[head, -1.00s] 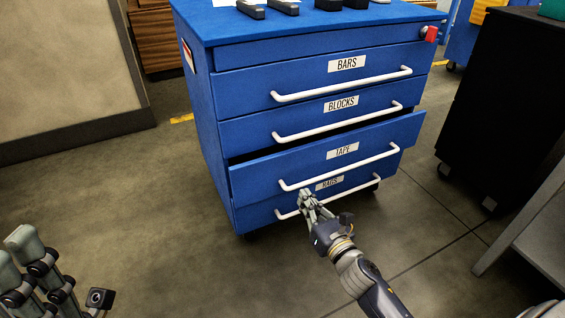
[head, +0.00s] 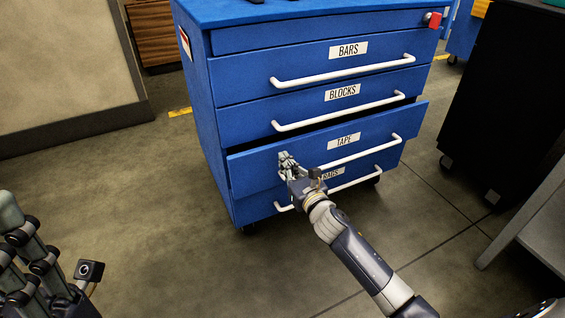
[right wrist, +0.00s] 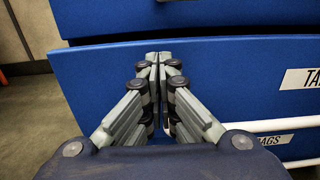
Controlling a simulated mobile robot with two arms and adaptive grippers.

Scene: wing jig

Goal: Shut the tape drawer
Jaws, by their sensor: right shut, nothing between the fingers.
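The tape drawer (head: 250,170) is a blue drawer front with a white handle and a label reading TAPE. It stands partly out of the blue cabinet (head: 205,110), with a dark gap along its top edge. My right gripper (head: 286,158) is shut and empty, with its fingertips at the left part of the drawer front, near the handle's left end. In the right wrist view the closed fingertips (right wrist: 158,58) are in front of the blue panel; I cannot tell whether they touch it. My left gripper (head: 35,260) shows in part at the lower left; its fingertips are not clearly seen.
The BARS drawer (head: 235,80) and BLOCKS drawer (head: 235,122) above look closed. The RAGS drawer (head: 255,207) is below. A black cabinet (head: 500,100) and a grey table (head: 545,225) stand at the right. The floor in front is clear.

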